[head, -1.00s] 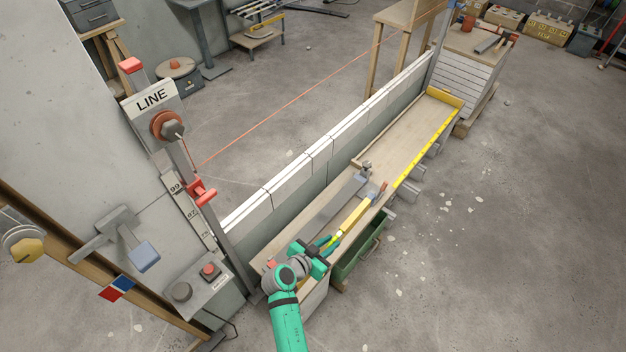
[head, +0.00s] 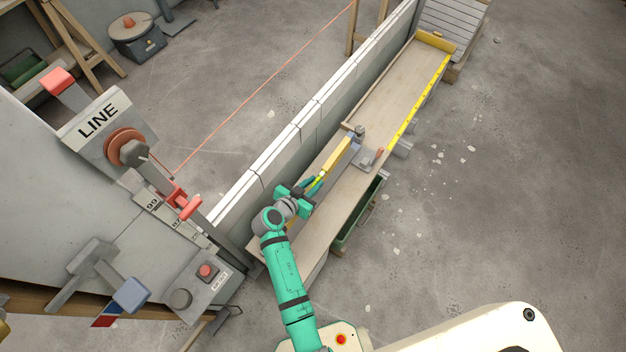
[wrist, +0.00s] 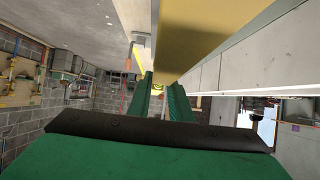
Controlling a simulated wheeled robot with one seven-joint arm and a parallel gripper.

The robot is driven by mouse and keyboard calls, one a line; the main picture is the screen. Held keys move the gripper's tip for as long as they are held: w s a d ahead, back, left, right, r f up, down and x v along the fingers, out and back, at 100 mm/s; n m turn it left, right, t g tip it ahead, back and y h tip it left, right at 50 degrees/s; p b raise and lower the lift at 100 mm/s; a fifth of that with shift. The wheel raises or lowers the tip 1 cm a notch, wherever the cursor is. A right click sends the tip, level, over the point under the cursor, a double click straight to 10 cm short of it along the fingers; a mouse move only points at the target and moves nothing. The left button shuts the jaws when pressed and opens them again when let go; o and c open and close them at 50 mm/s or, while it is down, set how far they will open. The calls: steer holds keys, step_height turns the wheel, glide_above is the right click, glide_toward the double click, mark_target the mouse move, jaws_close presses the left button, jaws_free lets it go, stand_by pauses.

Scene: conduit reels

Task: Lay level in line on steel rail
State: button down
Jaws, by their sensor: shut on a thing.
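My gripper (head: 309,188) is shut on the yellow level (head: 335,157) near its near end. The level points away along the bench, close beside the white-topped wall. In the wrist view the level is a large yellow body (wrist: 205,35) running up from between my green fingers (wrist: 160,90). The steel rail (head: 347,157) shows only as a thin grey strip beside the level, and most of it is hidden. I cannot tell whether the level touches the rail or hangs just above it.
The bench board (head: 400,90) is bare at its far part, with a yellow tape (head: 416,104) along its right edge. A grey clamp-like fitting (head: 359,131) and grey block (head: 369,158) stand near the level. The wall (head: 310,112) borders the left; an orange string (head: 265,90) runs beyond it.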

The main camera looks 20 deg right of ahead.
steer(key=shift+f, duration=3)
steer(key=shift+s+f, duration=0.1)
steer(key=shift+f, duration=0.2)
steer(key=c, duration=1.5)
jaws_free()
steer(key=shift+c, duration=0.2)
steer(key=v, duration=1)
steer(key=shift+s+a+r, duration=0.2)
steer(key=shift+a, duration=0.1)
steer(key=shift+s, duration=0.1)
